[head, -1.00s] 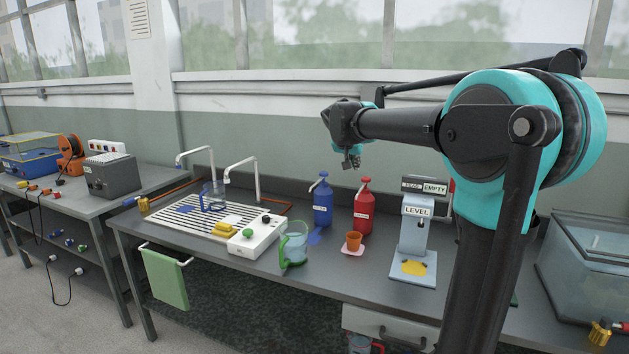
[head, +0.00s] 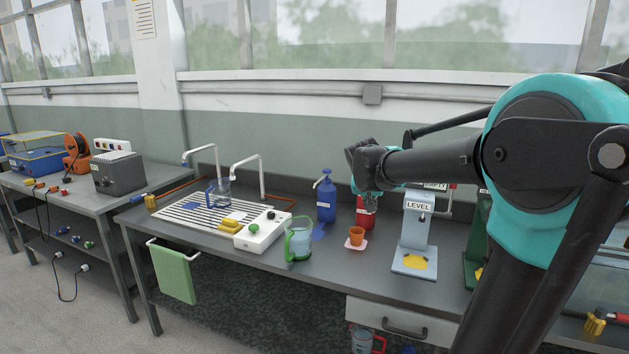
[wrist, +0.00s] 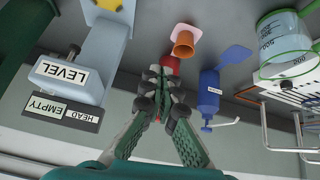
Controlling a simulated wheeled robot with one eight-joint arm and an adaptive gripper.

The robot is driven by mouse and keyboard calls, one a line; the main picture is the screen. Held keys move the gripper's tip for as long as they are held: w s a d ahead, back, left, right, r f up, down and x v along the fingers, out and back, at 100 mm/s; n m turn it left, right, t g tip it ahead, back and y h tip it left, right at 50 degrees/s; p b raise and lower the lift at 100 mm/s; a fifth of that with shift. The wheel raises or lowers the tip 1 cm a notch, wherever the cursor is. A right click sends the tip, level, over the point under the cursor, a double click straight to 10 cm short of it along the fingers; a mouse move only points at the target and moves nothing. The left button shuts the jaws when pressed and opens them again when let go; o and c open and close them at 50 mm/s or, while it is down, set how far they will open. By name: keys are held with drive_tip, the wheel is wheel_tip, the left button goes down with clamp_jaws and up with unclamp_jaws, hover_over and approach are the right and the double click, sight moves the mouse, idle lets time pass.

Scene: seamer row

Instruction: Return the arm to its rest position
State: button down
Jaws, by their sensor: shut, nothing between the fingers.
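My arm reaches in from the right of the head view, and its end hangs in the air in front of the red pump bottle (head: 366,212). The arm hides the top of that bottle. My gripper (wrist: 165,76) is shut and empty in the wrist view, where its fingers cover most of the red bottle. In the head view its fingers are hard to make out against the dark wrist.
On the bench (head: 330,280) stand a blue pump bottle (head: 326,200), an orange cup (head: 356,236), a green-handled jug (head: 299,240), a LEVEL dispenser (head: 416,232) and a white control box (head: 262,231). A blue-handled jug (head: 222,190) stands on the slatted drain. Bare benchtop lies in front.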

drive_tip(key=s+d+f+n+g+y, duration=0.1)
drive_tip(key=s+f, duration=1)
drive_tip(key=s, duration=0.2)
drive_tip(key=s+d+f+n+g+y, duration=0.1)
drive_tip(key=s+f+n, duration=0.1)
drive_tip(key=s+f, duration=0.9)
drive_tip(key=s, duration=0.3)
drive_tip(key=shift+s+g+y, duration=0.3)
drive_tip(key=shift+y, duration=0.1)
